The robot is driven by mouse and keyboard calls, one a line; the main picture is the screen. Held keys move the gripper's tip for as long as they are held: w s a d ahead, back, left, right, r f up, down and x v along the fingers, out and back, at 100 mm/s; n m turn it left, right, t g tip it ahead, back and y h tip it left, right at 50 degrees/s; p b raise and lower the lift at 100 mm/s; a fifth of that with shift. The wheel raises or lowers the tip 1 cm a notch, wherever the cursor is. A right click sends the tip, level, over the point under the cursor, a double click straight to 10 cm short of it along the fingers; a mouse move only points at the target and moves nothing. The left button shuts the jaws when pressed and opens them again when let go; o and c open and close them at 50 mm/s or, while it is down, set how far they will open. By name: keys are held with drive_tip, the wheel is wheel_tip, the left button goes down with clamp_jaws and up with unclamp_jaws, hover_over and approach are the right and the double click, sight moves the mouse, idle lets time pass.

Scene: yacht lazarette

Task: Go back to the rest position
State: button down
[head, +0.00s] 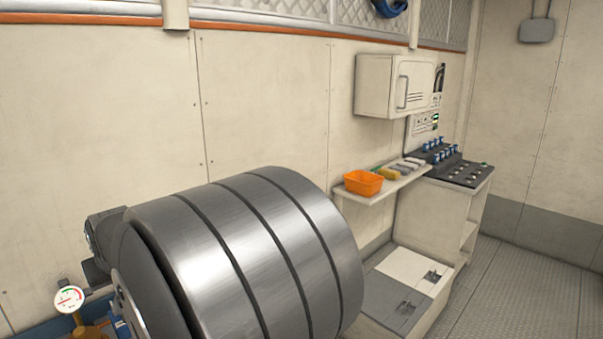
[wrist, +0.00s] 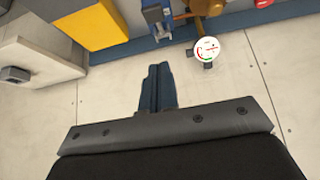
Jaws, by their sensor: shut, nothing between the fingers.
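My gripper (wrist: 159,70) shows in the wrist view, its two dark blue fingers closed together with nothing between them. The fingers point toward a blue ledge and fittings along the top of that view, over a pale panelled surface. They appear apart from everything there. My gripper is not visible in the head view.
A round gauge (wrist: 207,48) stands right of the fingertips; a yellow box (wrist: 92,22) is to their left. In the head view, an orange bin (head: 363,183) sits on a shelf below a white cabinet (head: 378,85). Floor at the right (head: 530,290) is clear.

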drive_tip(key=shift+s+d+r, duration=0.15)
drive_tip(key=shift+d+r, duration=0.4)
drive_tip(key=shift+d, duration=0.2)
drive_tip(key=shift+s+d+r, duration=0.1)
drive_tip(key=shift+d+r, duration=0.4)
drive_tip(key=shift+d, duration=0.25)
